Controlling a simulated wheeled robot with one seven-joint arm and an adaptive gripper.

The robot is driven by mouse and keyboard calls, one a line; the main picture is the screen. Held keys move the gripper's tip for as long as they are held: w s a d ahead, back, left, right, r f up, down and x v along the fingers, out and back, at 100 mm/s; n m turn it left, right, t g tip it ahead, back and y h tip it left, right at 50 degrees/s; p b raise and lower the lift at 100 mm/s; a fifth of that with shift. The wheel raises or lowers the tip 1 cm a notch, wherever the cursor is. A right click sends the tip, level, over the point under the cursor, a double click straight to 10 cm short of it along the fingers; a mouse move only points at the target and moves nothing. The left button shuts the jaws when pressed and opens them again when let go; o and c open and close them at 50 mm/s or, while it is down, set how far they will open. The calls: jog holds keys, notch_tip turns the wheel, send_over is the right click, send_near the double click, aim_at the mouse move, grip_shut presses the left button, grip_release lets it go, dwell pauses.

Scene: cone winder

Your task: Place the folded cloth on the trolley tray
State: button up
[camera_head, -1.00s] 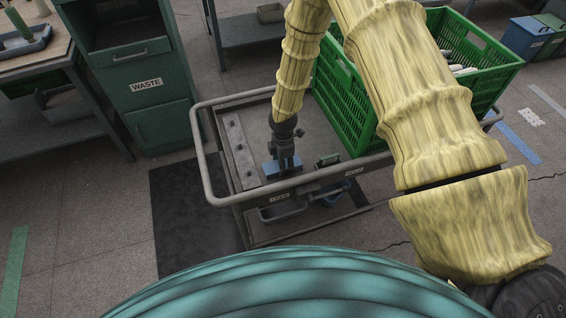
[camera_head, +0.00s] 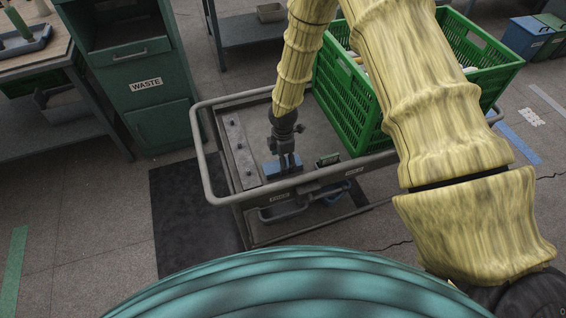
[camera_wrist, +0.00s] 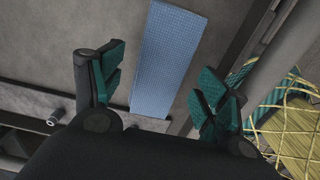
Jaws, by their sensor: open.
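The folded cloth (camera_head: 271,168) is a flat blue rectangle on the grey trolley tray (camera_head: 258,128), near its front edge. In the wrist view the cloth (camera_wrist: 168,50) lies flat on the grey surface as a long woven strip. My gripper (camera_head: 286,163) is just above the cloth and partly hides it in the head view. In the wrist view my gripper (camera_wrist: 163,88) is open, with its green-padded fingers apart on either side of the cloth and clear space beside it. The lower end of the cloth is close to my gripper's dark body.
A green crate (camera_head: 345,110) stands on the right of the trolley. A grey rail (camera_head: 203,150) runs around the trolley. A waste cabinet (camera_head: 150,115) stands to the left, with a dark mat (camera_head: 190,220) on the floor. Small items hang at the trolley's front.

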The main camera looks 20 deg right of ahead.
notch_tip(320, 180, up, 10)
jog(key=shift+b, duration=0.45)
